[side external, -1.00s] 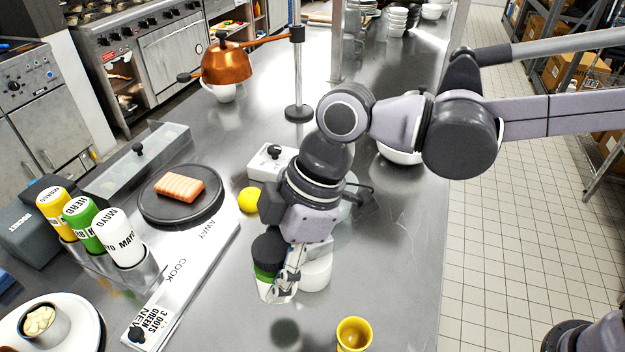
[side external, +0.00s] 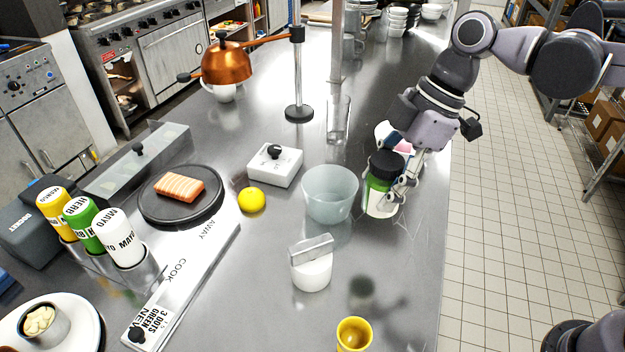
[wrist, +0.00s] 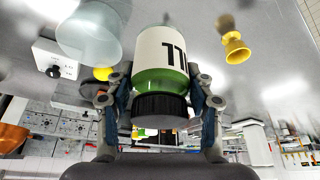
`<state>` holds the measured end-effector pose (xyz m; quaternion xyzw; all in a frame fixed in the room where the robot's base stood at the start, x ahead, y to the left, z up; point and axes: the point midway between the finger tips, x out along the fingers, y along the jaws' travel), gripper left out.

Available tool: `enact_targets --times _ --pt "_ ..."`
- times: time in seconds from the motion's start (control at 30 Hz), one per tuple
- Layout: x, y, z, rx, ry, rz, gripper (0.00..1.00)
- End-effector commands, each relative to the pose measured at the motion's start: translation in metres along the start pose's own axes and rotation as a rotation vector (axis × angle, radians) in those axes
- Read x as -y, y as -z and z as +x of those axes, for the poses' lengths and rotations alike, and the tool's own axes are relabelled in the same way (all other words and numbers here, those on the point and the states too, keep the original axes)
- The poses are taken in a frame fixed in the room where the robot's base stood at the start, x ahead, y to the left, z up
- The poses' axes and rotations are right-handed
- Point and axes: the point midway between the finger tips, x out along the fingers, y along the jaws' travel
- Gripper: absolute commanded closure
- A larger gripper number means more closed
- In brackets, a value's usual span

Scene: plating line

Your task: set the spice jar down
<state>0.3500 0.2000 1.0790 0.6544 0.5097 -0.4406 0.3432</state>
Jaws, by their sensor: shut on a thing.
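The spice jar (side external: 381,186) has a black lid, a green band and a pale lower part. My gripper (side external: 398,190) is shut on it and holds it upright at the right side of the steel counter. In the wrist view the jar (wrist: 160,62) sits between the two fingers of my gripper (wrist: 160,95), with dark marks on its white label. A shadow on the counter in front suggests the jar is above the surface; its exact height I cannot tell.
A frosted bowl (side external: 330,193) stands just left of the jar. The counter's right edge is close by.

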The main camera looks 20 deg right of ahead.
Motion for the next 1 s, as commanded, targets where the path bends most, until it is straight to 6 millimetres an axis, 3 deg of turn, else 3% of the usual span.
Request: enact_targets --times 0.03,0.2,0.3,0.5,0.67,1.0 --pt "-0.003 -0.020 -0.008 -0.001 -0.010 0.027 0.87" --pt "-0.004 -0.072 -0.028 -0.003 -0.032 0.080 0.87" --pt "-0.001 -0.095 -0.036 -0.006 -0.043 0.105 0.87" --pt "0.005 -0.120 -0.043 -0.009 -0.055 0.132 0.87" --pt "0.008 -0.118 -0.036 -0.009 -0.055 0.131 0.87" --pt "0.024 -0.076 0.020 -0.010 -0.054 0.127 0.87"
